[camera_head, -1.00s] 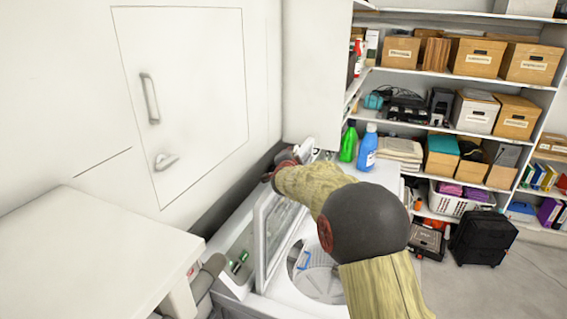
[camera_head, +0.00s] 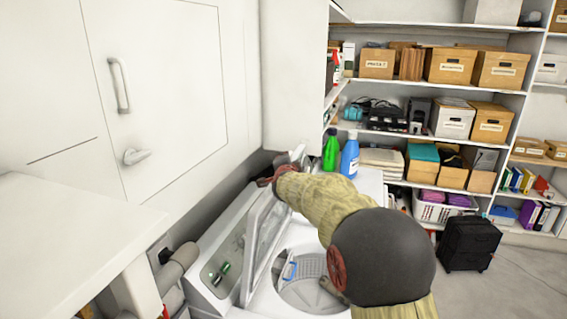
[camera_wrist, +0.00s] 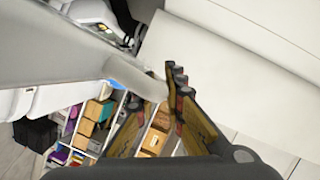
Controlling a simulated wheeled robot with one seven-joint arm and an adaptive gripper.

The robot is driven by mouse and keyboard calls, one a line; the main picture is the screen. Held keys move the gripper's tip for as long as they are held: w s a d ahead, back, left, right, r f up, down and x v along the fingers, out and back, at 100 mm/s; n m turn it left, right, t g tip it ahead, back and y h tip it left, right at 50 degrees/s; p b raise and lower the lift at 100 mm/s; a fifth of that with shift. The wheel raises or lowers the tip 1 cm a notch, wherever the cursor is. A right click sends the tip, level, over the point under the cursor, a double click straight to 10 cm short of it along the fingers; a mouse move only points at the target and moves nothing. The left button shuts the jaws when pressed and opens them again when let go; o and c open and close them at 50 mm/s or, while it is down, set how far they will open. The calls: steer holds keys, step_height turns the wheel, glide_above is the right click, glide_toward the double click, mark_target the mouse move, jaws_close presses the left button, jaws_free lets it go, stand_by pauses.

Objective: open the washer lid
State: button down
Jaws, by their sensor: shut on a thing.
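The washer (camera_head: 290,310) is a white top-loader at the bottom middle of the head view. Its lid (camera_head: 250,250) is raised and stands steeply, leaning toward the control panel. The round drum opening (camera_head: 308,285) is uncovered, partly hidden by my arm. My gripper (camera_head: 288,162) is at the lid's top far end, mostly hidden by my wrist. In the wrist view, the lid (camera_wrist: 60,60) enters as a pale slab from the left. Its rounded edge lies between the fingers of my gripper (camera_wrist: 158,92), which is shut on it.
A green bottle (camera_head: 331,150) and a blue bottle (camera_head: 349,156) stand just past the lid. The control panel (camera_head: 222,262) and white wall lie left. A white counter (camera_head: 65,235) is at lower left. Shelves with boxes (camera_head: 450,66) fill the back; a black suitcase (camera_head: 468,243) stands right.

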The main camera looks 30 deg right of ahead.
steer(key=c, duration=1.9)
jaws_free()
steer(key=shift+s, duration=0.1)
steer(key=v, duration=1.2)
steer(key=shift+a, duration=0.1)
